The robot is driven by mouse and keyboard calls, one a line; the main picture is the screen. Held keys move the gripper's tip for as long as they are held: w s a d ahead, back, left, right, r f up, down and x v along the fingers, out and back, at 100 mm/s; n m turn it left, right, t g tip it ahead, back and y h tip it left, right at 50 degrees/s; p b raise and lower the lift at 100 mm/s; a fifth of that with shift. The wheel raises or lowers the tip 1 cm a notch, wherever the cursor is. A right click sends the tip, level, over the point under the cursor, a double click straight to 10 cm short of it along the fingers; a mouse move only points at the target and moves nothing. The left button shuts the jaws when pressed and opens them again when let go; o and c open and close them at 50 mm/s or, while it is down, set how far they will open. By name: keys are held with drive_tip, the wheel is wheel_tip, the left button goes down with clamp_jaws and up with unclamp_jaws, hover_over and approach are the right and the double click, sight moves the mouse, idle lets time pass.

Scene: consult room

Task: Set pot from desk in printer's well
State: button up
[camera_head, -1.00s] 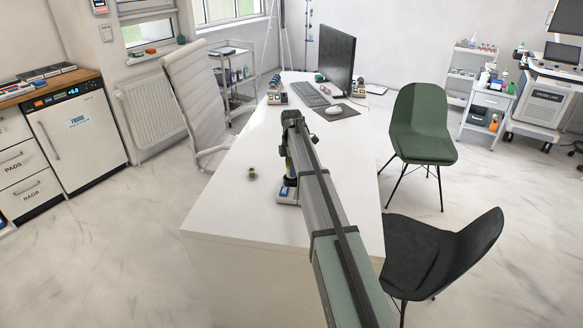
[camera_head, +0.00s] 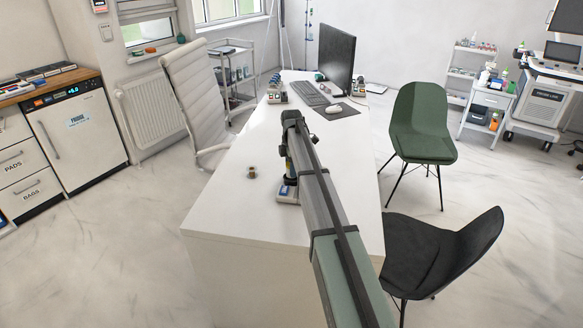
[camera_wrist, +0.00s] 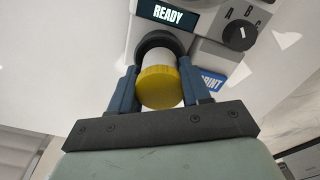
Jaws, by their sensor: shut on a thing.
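My gripper (camera_wrist: 158,88) is shut on a small white pot with a ribbed yellow end (camera_wrist: 158,88), one blue finger on each side. The white part of the pot runs toward the black round rim of the printer's well (camera_wrist: 150,37). I cannot tell whether the pot is in the well or only in front of it. The printer (camera_wrist: 212,18) has a lit READY display, a black A-B-C dial and a blue PRINT label. In the head view the printer (camera_head: 287,195) stands on the white desk (camera_head: 230,205), partly behind my arm, which hides the pot.
A small round item (camera_head: 251,173) lies on the desk left of the printer. A monitor (camera_head: 336,55), keyboard (camera_head: 309,93) and mouse (camera_head: 333,109) are farther back. Green (camera_head: 420,125) and black chairs (camera_head: 445,250) stand right of the desk. The desk's front left is clear.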

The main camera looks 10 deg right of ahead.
drive_tip(key=shift+f, duration=0.9)
idle(1.4)
